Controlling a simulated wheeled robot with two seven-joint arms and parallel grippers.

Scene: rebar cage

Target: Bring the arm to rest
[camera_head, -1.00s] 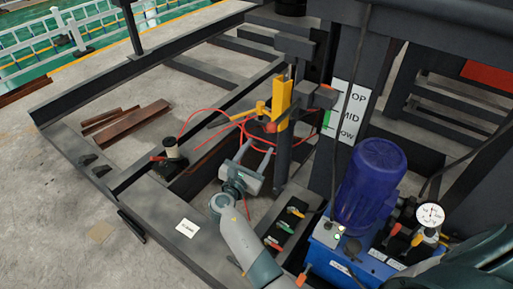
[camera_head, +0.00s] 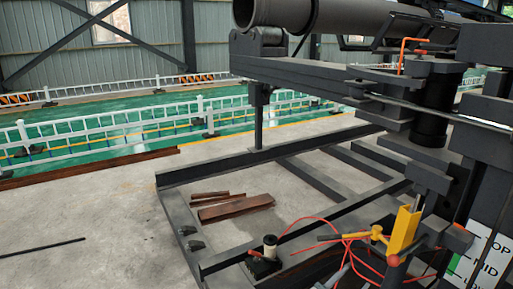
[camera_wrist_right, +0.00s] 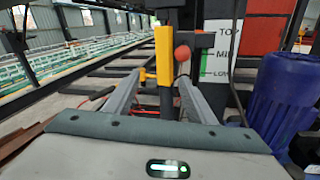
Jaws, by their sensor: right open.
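My right gripper (camera_head: 362,264) shows only in part at the bottom edge of the head view, below the yellow bracket. In the right wrist view its two grey fingers (camera_wrist_right: 158,92) are spread apart with nothing held between them. The yellow bracket (camera_wrist_right: 164,54) and a red ball knob (camera_wrist_right: 182,53) stand beyond the fingertips. The bracket also shows in the head view (camera_head: 404,230), with a yellow lever (camera_head: 362,236) beside it. Whether a finger touches it I cannot tell. My left gripper is in neither view.
A dark steel frame (camera_head: 285,222) spans the floor, with a large pipe (camera_head: 325,14) above it. Rusty steel pieces (camera_head: 236,207) lie inside the frame. Red hoses (camera_head: 308,222) loop near the gripper. A blue motor (camera_wrist_right: 280,100) stands at the right. Open concrete floor lies left.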

